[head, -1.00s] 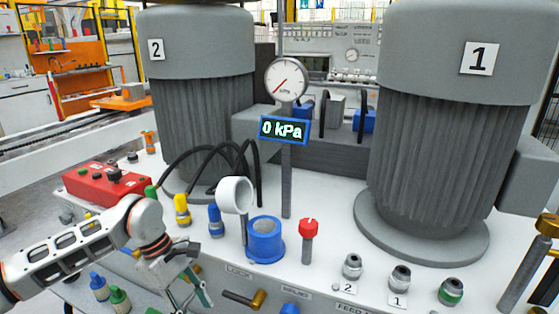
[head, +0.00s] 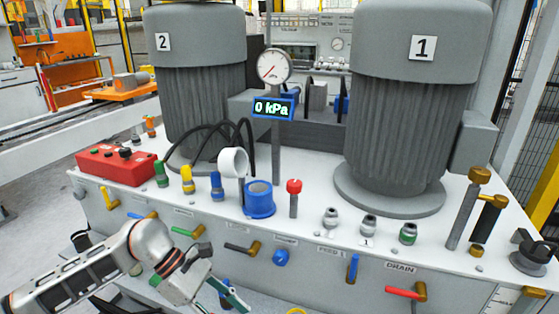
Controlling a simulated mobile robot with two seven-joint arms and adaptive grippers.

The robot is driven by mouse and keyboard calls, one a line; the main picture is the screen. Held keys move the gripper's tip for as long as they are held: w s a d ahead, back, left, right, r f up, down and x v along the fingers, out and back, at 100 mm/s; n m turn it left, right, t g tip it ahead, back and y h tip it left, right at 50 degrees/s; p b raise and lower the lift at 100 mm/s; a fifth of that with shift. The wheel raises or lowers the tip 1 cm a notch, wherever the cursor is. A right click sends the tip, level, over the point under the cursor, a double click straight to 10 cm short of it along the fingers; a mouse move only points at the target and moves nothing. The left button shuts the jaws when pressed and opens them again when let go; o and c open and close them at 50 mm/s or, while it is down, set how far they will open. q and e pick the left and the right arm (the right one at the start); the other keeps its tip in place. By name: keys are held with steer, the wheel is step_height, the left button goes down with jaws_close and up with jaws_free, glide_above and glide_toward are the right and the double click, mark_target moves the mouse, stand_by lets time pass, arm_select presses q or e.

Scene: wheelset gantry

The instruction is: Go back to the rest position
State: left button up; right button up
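My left arm comes in from the lower left, with its gripper (head: 232,297) low in front of the grey-white pump cabinet (head: 330,240), below its row of handles. The teal fingers are small and partly cut off by the frame's lower edge, so I cannot tell whether they are open. I see nothing clearly held in them. My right gripper is not in view.
Two grey motors, 2 (head: 200,95) and 1 (head: 400,120), stand on the cabinet. A gauge display (head: 273,107) reads 0 kPa. A red control box (head: 117,166), blue cup (head: 258,200), red-topped post (head: 294,195) and several front handles, including a red one (head: 403,292), surround the workspace.

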arm_select(q)
steer(key=s+d+r+n+t+h+p, duration=0.45)
steer(key=d+r+n+h, duration=0.55)
steer(key=d+r+n, duration=0.3)
steer(key=a+f+n+t+y+p, duration=0.2)
steer(key=a+f+n+t+y, duration=0.4)
steer(key=n, duration=0.9)
steer(key=a+f+n+t+y+p, duration=0.2)
steer(key=a+f+n+t+y, duration=0.25)
steer(key=a+n+t, duration=0.7)
steer(key=s+a+f+n+g+y, duration=0.2)
steer(key=s+f+n+g, duration=0.2)
steer(key=s+f+n, duration=0.2)
steer(key=s+a+f+n+g+y+p, duration=0.1)
steer(key=s+a+f+n+g+y, duration=0.2)
steer(key=s, duration=0.6)
step_height(320, 180, down, 4)
steer(key=n+g, duration=0.2)
steer(key=n, duration=0.1)
steer(key=shift+s+a+f+n, duration=0.15)
steer(key=shift+a+f+n, duration=0.1)
steer(key=shift+n, duration=0.1)
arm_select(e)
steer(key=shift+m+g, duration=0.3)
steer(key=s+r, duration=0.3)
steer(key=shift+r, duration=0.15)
